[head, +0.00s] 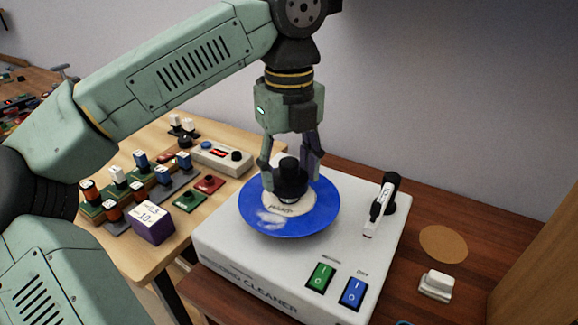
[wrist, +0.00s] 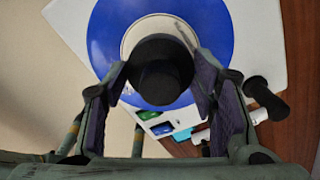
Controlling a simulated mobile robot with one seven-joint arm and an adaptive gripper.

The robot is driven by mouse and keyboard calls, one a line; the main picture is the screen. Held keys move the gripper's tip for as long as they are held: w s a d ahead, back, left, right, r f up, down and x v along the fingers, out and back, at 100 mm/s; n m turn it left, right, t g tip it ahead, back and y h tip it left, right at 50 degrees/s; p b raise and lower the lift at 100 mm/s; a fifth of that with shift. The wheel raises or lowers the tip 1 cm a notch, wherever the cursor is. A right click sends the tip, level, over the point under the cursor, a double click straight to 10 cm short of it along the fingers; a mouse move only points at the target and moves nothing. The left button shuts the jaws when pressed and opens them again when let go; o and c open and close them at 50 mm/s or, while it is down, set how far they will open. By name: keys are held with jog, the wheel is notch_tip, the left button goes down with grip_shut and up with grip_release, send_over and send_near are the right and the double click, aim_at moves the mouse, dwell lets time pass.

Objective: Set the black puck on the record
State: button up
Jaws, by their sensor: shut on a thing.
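The black puck (head: 290,180) is between the fingers of my gripper (head: 291,172), which is shut on it. The puck is upright over the middle of the blue record (head: 310,222), above its cream label (head: 279,209). I cannot tell whether its underside touches the label or hangs just above it. In the wrist view the puck (wrist: 160,72) covers much of the label, with a finger of my gripper (wrist: 160,85) on either side. The record (wrist: 225,30) lies flat on the white record cleaner (head: 228,241).
The cleaner has a black and white arm (head: 382,205) at the right, and green (head: 320,277) and blue (head: 353,291) switches in front. The left table holds electronic parts and a purple box (head: 152,224).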

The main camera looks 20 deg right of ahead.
jog(key=shift+f+b, duration=0.85)
jog(key=shift+f, duration=0.25)
dwell(0.4)
jog(key=o, duration=1.4)
jog(key=shift+o, duration=0.6)
jog(key=shift+o, duration=1.4)
jog(key=shift+r+p, duration=1.95)
jog(key=shift+r, duration=0.6)
